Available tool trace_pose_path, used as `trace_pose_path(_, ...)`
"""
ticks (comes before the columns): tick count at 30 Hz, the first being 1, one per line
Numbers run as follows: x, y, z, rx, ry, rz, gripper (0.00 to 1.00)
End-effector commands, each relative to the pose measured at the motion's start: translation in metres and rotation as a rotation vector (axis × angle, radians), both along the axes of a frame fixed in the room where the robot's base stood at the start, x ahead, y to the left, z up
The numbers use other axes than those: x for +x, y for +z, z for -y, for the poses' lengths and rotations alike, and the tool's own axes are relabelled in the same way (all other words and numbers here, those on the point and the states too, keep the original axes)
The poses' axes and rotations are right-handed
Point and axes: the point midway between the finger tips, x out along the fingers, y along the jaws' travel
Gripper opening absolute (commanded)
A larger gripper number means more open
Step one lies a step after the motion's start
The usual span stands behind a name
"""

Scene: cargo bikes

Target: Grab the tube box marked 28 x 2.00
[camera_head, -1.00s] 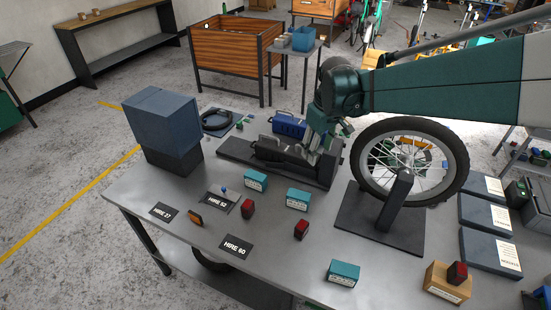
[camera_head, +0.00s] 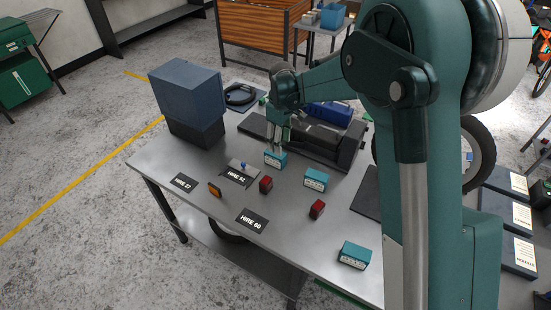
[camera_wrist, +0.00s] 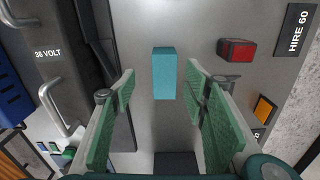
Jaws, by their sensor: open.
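Three teal boxes with pale labels stand on the grey workbench (camera_head: 155,160). The left one (camera_head: 276,160) is under my gripper (camera_head: 277,147), the middle one (camera_head: 316,180) is to its right, and the third (camera_head: 354,255) is near the front edge. The label print is too small to read, so I cannot tell which is 28 x 2.00. In the wrist view, my gripper (camera_wrist: 160,72) is open, with green pads either side of a teal box (camera_wrist: 165,75). The box appears beyond the fingertips, and its label is hidden from there.
Red lights (camera_head: 266,184) and (camera_head: 317,208) and an orange reflector (camera_head: 214,190) lie close by. A dark battery stand (camera_head: 348,150) is right behind the left box. A blue-grey case (camera_head: 187,95) stands at the back left. HIRE cards lie in front.

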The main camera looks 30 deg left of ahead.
Motion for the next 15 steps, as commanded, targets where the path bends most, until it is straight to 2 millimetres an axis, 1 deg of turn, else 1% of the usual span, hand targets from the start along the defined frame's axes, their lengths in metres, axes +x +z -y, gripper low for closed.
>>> trace_pose_path(1, -0.002, -0.006, -0.008, -0.003, 0.013, -0.003, 0.45)
trace_pose_path(3, -0.004, -0.012, -0.015, -0.007, 0.028, -0.007, 0.45)
trace_pose_path(6, -0.006, -0.017, -0.02, -0.011, 0.039, -0.01, 0.45)
trace_pose_path(15, -0.007, -0.019, -0.021, -0.012, 0.043, -0.012, 0.45)
